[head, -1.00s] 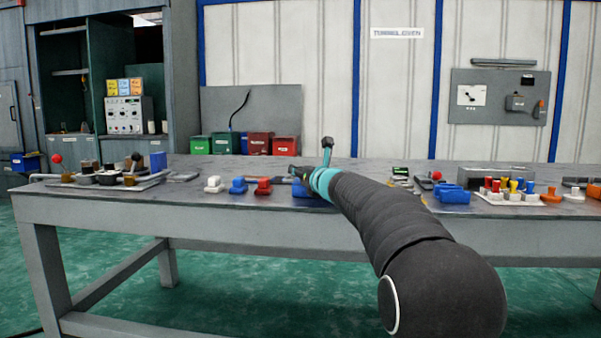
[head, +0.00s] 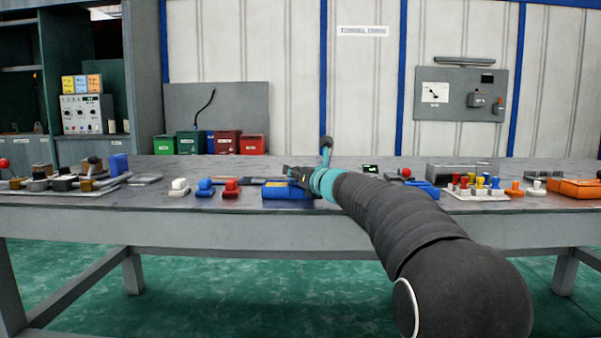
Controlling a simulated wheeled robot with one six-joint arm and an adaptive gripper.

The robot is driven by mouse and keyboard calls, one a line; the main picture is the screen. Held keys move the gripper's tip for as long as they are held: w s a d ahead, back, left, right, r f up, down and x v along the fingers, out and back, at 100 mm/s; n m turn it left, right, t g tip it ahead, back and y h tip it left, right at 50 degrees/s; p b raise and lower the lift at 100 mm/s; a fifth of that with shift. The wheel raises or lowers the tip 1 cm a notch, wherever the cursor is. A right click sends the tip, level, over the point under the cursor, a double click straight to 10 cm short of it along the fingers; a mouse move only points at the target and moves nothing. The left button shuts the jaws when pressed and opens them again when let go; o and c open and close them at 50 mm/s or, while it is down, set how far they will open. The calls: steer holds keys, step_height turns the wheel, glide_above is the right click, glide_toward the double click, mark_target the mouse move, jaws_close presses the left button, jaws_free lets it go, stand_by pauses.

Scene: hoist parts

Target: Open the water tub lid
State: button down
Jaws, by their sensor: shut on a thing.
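A blue tub (head: 285,194) sits near the front edge of the grey workbench, just left of the middle of the head view. The wrist and fingers hide the tub's right end. The lid's edge and the exact grip are too small to make out.
White (head: 179,188), blue (head: 205,188) and red (head: 231,188) small parts stand in a row to the left. Another blue block (head: 426,188) is right of my arm. An orange tub (head: 577,188) is at the far right. Coloured bins (head: 226,142) stand behind.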

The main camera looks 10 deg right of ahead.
steer(key=c, duration=0.9)
jaws_free()
steer(key=shift+o, duration=0.2)
steer(key=shift+d, duration=0.1)
steer(key=v, duration=1.2)
steer(key=shift+r, duration=0.1)
